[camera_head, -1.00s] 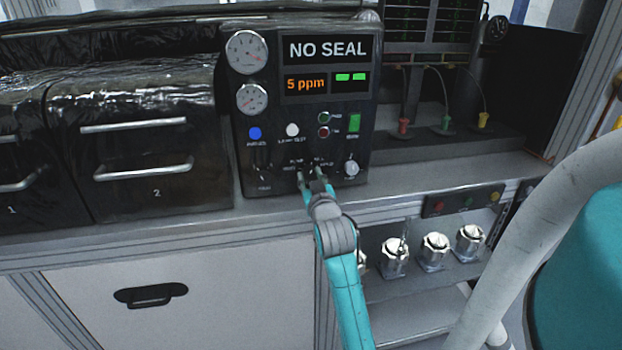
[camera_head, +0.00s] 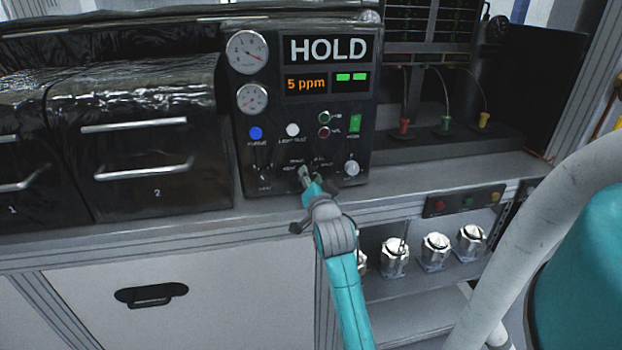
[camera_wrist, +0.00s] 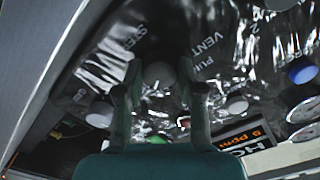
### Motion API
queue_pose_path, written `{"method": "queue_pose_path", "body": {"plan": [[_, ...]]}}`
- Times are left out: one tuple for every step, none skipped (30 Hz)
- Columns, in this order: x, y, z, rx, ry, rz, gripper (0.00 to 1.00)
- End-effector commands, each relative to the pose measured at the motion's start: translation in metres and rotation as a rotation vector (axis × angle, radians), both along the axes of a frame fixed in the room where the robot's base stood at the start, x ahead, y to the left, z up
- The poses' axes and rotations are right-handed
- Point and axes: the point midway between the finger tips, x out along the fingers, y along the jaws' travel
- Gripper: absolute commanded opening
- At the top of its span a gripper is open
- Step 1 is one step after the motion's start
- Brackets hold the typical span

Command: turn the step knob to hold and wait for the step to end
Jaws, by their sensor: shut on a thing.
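The step knob (camera_wrist: 160,75) is between the two fingers of my gripper (camera_wrist: 160,90) in the wrist view, with the word STEP printed beside it. My gripper (camera_head: 307,176) is shut on the knob at the lower front of the black control panel (camera_head: 241,178) in the head view. My fingers hide most of the knob and its pointer there. The panel display (camera_head: 328,49) reads HOLD. A smaller display (camera_head: 306,84) reads 5 ppm in orange, and two green bars are lit beside it.
Two round gauges (camera_head: 247,51) are at the panel's left. A blue button (camera_head: 255,133) and a white button (camera_head: 292,130) sit above the knobs. A white knob (camera_head: 351,168) is to the right of my gripper. Silver-capped housings (camera_head: 435,247) stand on the shelf below.

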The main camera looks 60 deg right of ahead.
Motion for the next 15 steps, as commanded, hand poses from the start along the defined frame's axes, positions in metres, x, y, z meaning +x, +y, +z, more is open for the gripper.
{"method": "queue_pose_path", "body": {"plan": [[0.0001,-0.0001,-0.0009,0.016,-0.014,0.0,0.03],[0.0001,-0.0001,-0.0009,0.024,-0.024,0.0,0.03],[0.0001,-0.0001,-0.0009,0.034,-0.035,0.0,0.03],[0.0001,-0.0001,-0.0009,0.04,-0.042,0.0,0.03],[0.0001,-0.0001,-0.0009,0.046,-0.05,0.0,0.03],[0.0001,-0.0001,-0.0009,0.053,-0.057,0.0,0.03],[0.0001,0.0,-0.001,0.057,-0.062,0.0,0.03],[0.0001,0.0,-0.001,0.061,-0.067,0.0,0.03],[0.0001,0.0,-0.001,0.064,-0.071,0.0,0.03],[0.0001,0.0,-0.001,0.067,-0.074,0.0,0.03],[0.0001,0.0,-0.001,0.069,-0.077,0.0,0.03],[0.0001,0.0,-0.001,0.071,-0.079,0.0,0.03],[0.0001,0.0,-0.001,0.072,-0.08,0.0,0.03],[0.0,-0.0001,-0.0011,0.073,-0.081,0.0,0.03],[0.0001,0.0,-0.001,0.073,-0.081,0.0,0.03]]}}
